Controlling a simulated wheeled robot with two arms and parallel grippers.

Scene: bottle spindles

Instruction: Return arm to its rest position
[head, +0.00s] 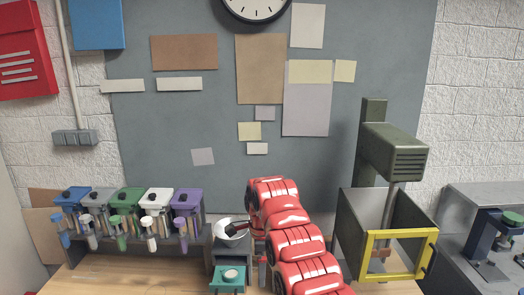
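A red and white arm of mine comes up from the bottom, just right of centre, and bends over the bench; I take it to be my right arm. My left gripper is not in view.
A rack of coloured dispensers with bottles (124,214) stands at the left. A teal block with a white disc (228,281) sits in front of the stand. A green machine with a yellow-framed guard (399,233) stands close right of my arm. A grey bench (485,200) is far right.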

